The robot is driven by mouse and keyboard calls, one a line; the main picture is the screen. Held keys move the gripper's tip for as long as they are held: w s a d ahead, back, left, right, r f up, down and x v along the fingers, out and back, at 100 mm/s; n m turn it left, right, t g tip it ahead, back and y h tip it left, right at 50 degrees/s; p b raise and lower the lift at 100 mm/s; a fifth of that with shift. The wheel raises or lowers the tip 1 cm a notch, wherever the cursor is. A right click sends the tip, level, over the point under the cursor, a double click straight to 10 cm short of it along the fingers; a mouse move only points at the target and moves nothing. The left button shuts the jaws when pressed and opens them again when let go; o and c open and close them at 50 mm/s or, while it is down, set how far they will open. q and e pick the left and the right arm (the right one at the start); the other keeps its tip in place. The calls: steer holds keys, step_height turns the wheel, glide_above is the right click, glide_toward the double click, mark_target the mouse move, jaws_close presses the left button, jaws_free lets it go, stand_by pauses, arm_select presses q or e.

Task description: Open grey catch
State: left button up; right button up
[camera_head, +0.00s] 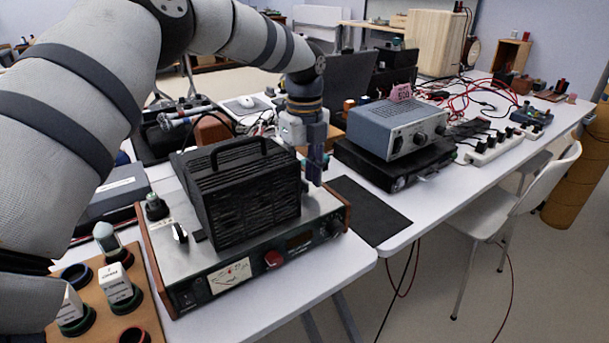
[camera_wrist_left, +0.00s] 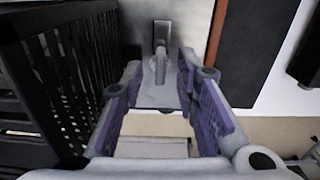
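The grey catch (camera_wrist_left: 161,40), a small lever on a rectangular plate, shows at the top centre of the left wrist view. It sits on the metal top of the instrument case (camera_head: 262,268), beside a black slatted box (camera_head: 250,190). My left gripper (camera_head: 314,168) points down at the right side of that box in the head view and hides the spot behind it. In the left wrist view my left gripper (camera_wrist_left: 160,82) has its purple-padded fingers apart, with the catch ahead between their tips. I cannot tell whether they touch it. My right gripper is not in view.
The black box has a handle and stands close beside my left gripper. A black knob (camera_head: 156,207) and a small dark lever (camera_head: 180,232) rise at the case's left. A blue-grey instrument (camera_head: 397,128) stands right, past a bare black mat (camera_head: 368,210).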

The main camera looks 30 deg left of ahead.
mark_target(305, 180)
arm_select(q)
step_height(305, 180, up, 12)
steer(key=shift+f, duration=0.15)
stand_by(0.4)
